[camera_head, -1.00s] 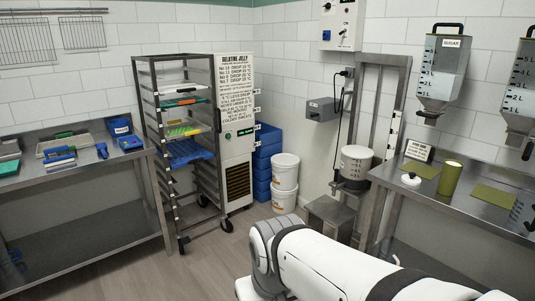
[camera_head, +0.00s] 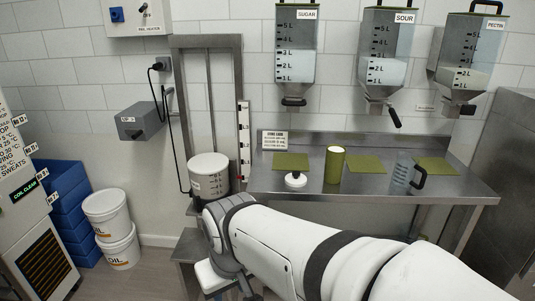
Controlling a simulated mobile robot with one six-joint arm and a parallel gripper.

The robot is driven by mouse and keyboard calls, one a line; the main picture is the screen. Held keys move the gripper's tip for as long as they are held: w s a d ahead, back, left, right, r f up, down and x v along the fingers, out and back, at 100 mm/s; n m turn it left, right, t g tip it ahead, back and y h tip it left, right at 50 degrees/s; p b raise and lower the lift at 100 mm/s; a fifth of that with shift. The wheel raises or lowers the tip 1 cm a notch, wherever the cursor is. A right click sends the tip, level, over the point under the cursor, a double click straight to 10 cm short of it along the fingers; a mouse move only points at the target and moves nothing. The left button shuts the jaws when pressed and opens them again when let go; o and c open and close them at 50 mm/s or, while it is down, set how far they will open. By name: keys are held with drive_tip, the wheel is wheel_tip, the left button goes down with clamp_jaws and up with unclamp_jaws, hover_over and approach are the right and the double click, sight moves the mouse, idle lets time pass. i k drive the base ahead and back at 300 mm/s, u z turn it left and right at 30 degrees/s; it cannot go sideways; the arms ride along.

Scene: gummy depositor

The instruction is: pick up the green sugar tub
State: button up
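The green sugar tub (camera_head: 334,165) is an olive-green cylinder standing upright on the steel bench (camera_head: 262,187) at the right of the picture. Its top shows pale, and a white round lid with a knob (camera_head: 295,180) lies on the bench to its left. My white arm reaches in from the lower right, below and in front of the bench. My gripper is not visible, so its fingers cannot be judged. Nothing is seen touching the tub.
Green mats (camera_head: 291,161) lie on the bench, and a clear jug (camera_head: 405,172) stands right of the tub. Wall hoppers marked SUGAR (camera_head: 296,50), SOUR (camera_head: 384,60) and PECTIN (camera_head: 466,65) hang above. A white pot (camera_head: 209,177) stands left of the bench.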

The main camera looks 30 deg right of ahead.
sight(335, 153)
drive_tip(key=z, duration=0.65)
drive_tip(key=i, duration=1.15)
drive_tip(key=z, duration=0.5)
drive_tip(key=k, duration=0.9)
drive_tip(key=z, duration=0.2)
drive_tip(key=i, duration=0.9)
drive_tip(key=u, duration=0.1)
